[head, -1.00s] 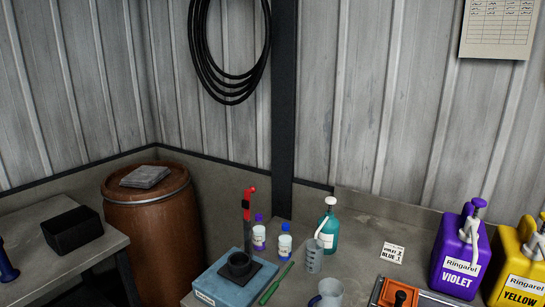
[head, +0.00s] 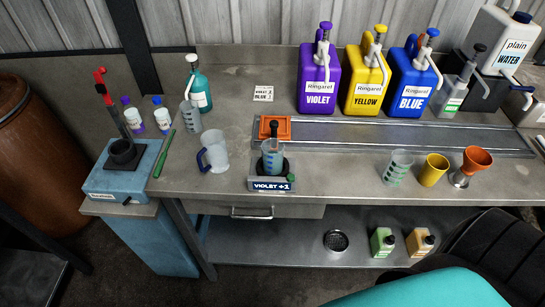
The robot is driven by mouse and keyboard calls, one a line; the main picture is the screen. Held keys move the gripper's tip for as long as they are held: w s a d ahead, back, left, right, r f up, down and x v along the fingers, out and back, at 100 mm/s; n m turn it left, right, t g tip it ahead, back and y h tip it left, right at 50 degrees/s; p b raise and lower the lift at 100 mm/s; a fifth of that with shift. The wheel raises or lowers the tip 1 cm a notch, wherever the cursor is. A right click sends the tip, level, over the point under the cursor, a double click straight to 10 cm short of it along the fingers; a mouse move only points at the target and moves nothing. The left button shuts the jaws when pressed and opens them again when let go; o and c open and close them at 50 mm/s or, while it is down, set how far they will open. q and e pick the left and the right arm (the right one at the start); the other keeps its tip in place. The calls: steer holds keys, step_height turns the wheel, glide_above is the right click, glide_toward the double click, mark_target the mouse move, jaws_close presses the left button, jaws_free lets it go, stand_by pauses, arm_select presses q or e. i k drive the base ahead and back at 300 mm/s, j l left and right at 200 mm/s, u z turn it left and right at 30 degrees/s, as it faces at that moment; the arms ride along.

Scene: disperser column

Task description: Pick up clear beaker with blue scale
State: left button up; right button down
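A clear beaker with what look like blue scale marks (head: 272,158) stands upright in the dark holder behind the "VIOLET +1" label (head: 271,186), below an orange-based device with a black knob. Another clear beaker (head: 397,168) with greenish marks stands on the right of the bench. A clear beaker with dark marks (head: 190,117) stands at the left beside a teal pump bottle (head: 199,88). A clear jug with a blue handle (head: 214,152) stands between that beaker and the holder. Neither of my grippers shows in the head view.
Violet (head: 319,75), yellow (head: 366,80) and blue (head: 411,82) pump containers line the back of the bench (head: 340,185). A yellow cup (head: 433,170) and an orange funnel-like cup (head: 477,160) stand at the right. A blue device (head: 122,170) sits at the left end.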

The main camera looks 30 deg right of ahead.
mark_target(272, 149)
steer(key=z, duration=0.6)
steer(key=i+j+z, duration=0.15)
steer(key=j+z, duration=0.8)
steer(key=j, duration=0.2)
steer(key=i, duration=0.05)
